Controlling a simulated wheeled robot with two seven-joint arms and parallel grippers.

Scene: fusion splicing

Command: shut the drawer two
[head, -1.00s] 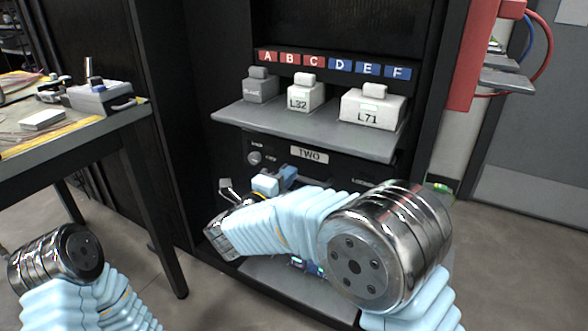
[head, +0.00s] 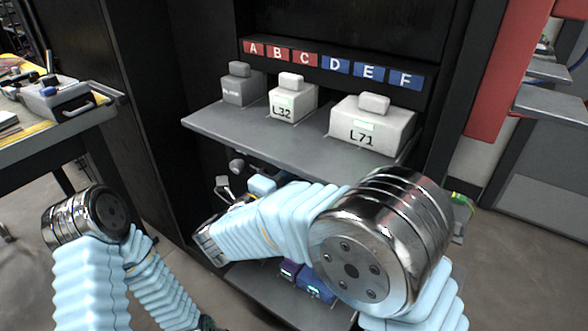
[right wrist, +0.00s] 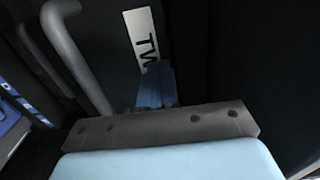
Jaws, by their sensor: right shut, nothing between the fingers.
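Drawer two shows in the right wrist view as a dark front (right wrist: 185,45) with a white label (right wrist: 146,40) reading "TW", the rest cut off. A grey bar handle (right wrist: 80,60) stands left of the label. My right gripper (right wrist: 157,75) is shut and empty, its blue fingertips close in front of the label's end; I cannot tell if they touch. In the head view my right arm and the shelf above hide most of the drawer front, so how far it stands out is unclear. My left gripper is out of view.
A grey shelf (head: 215,122) above holds a dark grey block (head: 243,90), a block marked L32 (head: 291,103) and one marked L71 (head: 371,127). A workbench (head: 80,122) stands left, a red post (head: 505,75) right.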

